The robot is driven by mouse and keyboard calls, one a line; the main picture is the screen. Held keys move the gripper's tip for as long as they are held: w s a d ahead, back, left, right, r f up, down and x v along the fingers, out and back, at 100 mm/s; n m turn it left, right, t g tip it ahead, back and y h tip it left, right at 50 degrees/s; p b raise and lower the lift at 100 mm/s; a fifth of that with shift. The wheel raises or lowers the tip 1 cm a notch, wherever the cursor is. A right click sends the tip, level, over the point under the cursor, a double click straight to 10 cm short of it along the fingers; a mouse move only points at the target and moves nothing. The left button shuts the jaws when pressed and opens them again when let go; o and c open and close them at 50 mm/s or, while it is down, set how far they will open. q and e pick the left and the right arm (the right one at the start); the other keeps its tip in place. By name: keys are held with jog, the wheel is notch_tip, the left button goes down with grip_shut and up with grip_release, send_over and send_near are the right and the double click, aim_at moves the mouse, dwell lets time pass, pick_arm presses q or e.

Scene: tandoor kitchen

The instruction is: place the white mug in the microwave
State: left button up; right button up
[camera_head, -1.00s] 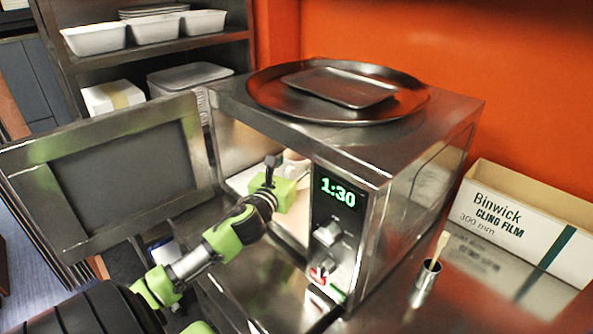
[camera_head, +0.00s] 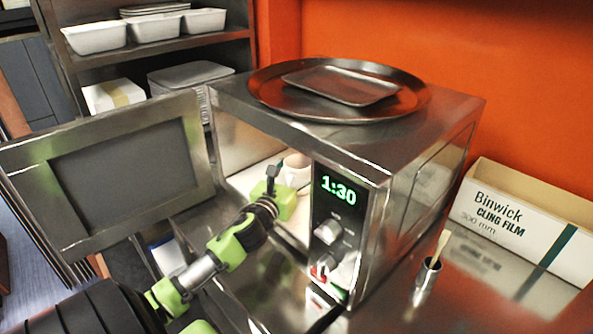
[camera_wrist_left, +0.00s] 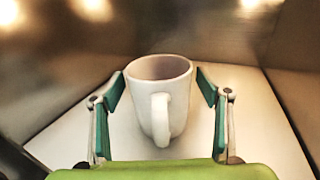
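The white mug (camera_head: 297,171) stands upright on the pale floor inside the open microwave (camera_head: 350,160), partly hidden by the front panel and my gripper in the head view. In the left wrist view the mug (camera_wrist_left: 160,98) is between my left gripper's fingers, its handle facing the wrist. My left gripper (camera_head: 284,200) is at the microwave's opening. Its green finger pads are apart, with a small gap on each side of the mug, so it is open. The microwave door (camera_head: 120,165) is swung wide to the left. My right gripper is not in view.
A round tray (camera_head: 275,105) with a smaller rectangular tray (camera_head: 340,85) lies on top of the microwave. To the right are a cling film box (camera_head: 510,225) and a metal cup (camera_head: 427,275) with a brush. Shelves with white containers (camera_head: 95,38) stand behind left.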

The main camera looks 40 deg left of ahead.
aim_at(287, 182)
pick_arm(q)
jog(key=shift+r, duration=0.15)
jog(key=shift+s, duration=0.3)
jog(key=b+v, duration=0.1)
jog(key=v, duration=1)
jog(key=shift+s+d, duration=0.15)
jog(key=shift+s, duration=0.05)
